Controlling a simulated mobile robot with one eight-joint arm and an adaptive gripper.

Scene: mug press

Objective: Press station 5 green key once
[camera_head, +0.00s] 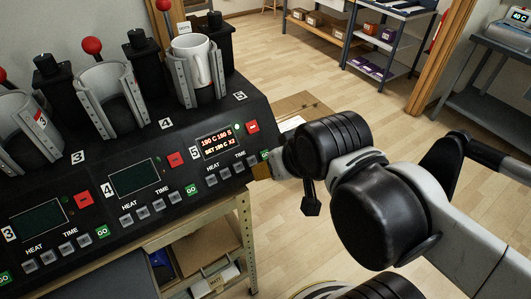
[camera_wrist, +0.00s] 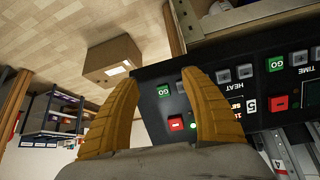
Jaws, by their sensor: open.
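The station 5 panel has a lit display (camera_head: 220,143) with red and pale text, and a label "5" (camera_wrist: 251,104). Its green GO key (camera_wrist: 164,90) shows between my two fingers in the wrist view. In the head view this key (camera_head: 265,155) is partly hidden by my gripper. My gripper (camera_wrist: 160,78) is open and empty, with yellow fingers spread at the panel's end. In the head view its fingers (camera_head: 262,171) are at the right end of station 5's key row. I cannot tell whether a finger touches the panel.
A red key (camera_wrist: 176,123) lies close to the GO key. Station 4's green key (camera_head: 191,189) is further left. A white mug (camera_head: 192,60) sits in the station 5 press. A cardboard box (camera_wrist: 112,62) is beyond the panel's end, with open floor around it.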

